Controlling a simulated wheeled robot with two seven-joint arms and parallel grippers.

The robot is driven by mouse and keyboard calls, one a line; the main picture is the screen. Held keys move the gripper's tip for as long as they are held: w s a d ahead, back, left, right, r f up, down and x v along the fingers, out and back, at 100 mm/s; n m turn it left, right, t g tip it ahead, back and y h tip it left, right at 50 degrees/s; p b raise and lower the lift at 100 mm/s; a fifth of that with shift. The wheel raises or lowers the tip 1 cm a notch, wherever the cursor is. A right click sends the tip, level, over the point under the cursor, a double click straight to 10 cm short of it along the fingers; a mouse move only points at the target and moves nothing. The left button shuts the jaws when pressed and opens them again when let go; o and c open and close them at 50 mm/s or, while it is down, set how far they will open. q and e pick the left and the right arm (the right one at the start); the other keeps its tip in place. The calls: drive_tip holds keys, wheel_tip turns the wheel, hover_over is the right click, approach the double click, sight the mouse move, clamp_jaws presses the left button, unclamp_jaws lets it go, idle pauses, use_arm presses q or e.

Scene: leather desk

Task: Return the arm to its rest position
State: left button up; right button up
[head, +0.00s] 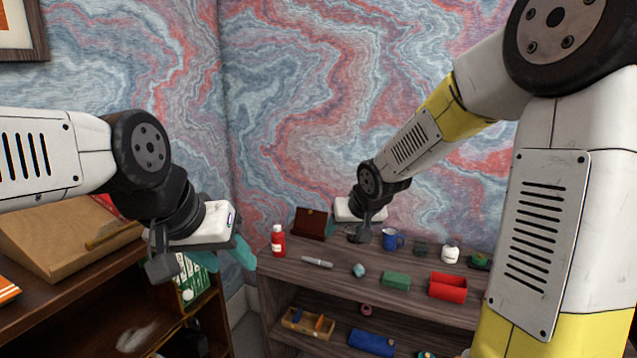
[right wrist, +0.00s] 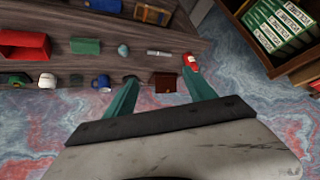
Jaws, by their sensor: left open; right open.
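My left gripper (head: 222,262) hangs at the left in the head view, in front of the brown shelf unit, with its teal fingers apart and nothing between them. My right arm reaches out over the back of the wooden shelf unit in the head view. Its gripper's fingers are mostly hidden there behind the white wrist housing. In the right wrist view my right gripper (right wrist: 163,95) shows two teal fingers spread wide, with no object held between them. A brown box (right wrist: 165,82) and a red bottle (right wrist: 190,63) appear near the fingers, beyond them.
The wooden shelf top (head: 330,280) bears a red bottle (head: 278,241), brown box (head: 310,223), marker (head: 317,262), blue mug (head: 392,239), green block (head: 396,281) and red tray (head: 447,288). A cardboard box (head: 60,240) stands on the left unit. A patterned wall rises behind.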

drive_tip(key=s+d+r, duration=0.2)
drive_tip(key=s+r, duration=0.1)
drive_tip(key=s, duration=0.5)
drive_tip(key=s+d+r, duration=0.3)
drive_tip(key=s, duration=0.6)
drive_tip(key=s+d+r+m+g, duration=0.1)
drive_tip(key=s+d+r, duration=0.1)
drive_tip(key=s, duration=0.6)
drive_tip(key=shift+s+d+r, duration=0.2)
drive_tip(key=shift+d+r, duration=0.05)
drive_tip(key=shift+r, duration=0.3)
